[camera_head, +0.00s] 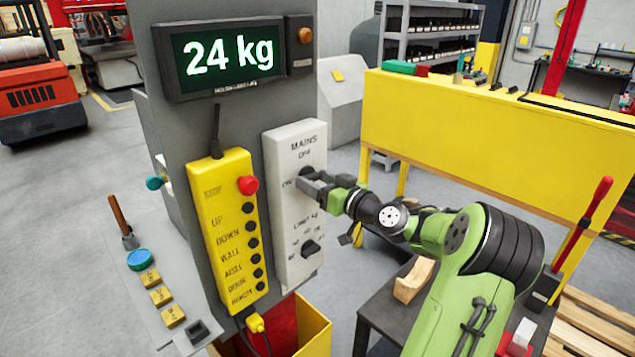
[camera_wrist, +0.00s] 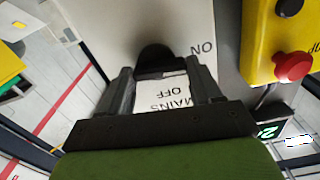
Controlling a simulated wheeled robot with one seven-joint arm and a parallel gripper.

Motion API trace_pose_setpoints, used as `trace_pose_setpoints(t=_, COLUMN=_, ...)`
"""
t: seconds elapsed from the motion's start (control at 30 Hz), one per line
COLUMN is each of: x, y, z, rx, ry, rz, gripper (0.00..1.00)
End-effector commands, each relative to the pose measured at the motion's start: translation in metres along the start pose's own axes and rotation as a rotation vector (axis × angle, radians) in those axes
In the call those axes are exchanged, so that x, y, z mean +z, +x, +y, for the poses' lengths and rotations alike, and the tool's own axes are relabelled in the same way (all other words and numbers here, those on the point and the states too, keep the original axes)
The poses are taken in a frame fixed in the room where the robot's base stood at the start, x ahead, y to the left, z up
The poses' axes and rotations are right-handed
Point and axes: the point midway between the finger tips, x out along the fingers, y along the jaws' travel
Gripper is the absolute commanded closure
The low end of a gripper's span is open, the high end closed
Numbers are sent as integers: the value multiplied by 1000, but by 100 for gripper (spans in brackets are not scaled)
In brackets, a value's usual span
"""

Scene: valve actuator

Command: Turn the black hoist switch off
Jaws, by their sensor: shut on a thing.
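The black mains switch (camera_head: 305,171) is a rotary knob high on the white panel (camera_head: 290,236). "MAINS" and "OFF" are printed above it, and a partly covered "ON" is at its left. My gripper (camera_head: 311,184) reaches it from the right and covers part of it. In the wrist view, upside down, the black knob (camera_wrist: 155,58) lies between the fingertips of my gripper (camera_wrist: 160,72), which is shut on it. "OFF" shows between the fingers and "ON" beside them. Which mark the knob points to I cannot tell.
A second black knob (camera_head: 311,247), with limit markings, is lower on the panel. Left of it hangs a yellow pendant (camera_head: 228,225) with a red button (camera_head: 248,185) and several black buttons. A display (camera_head: 230,55) above reads 24 kg. A dark table (camera_head: 385,318) stands below my arm.

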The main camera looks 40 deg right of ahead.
Motion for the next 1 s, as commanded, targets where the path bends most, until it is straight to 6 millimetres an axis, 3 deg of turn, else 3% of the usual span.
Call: trace_pose_setpoints(t=1.0, x=-5, y=0, z=3, rx=2, ry=944, rz=-3, gripper=67)
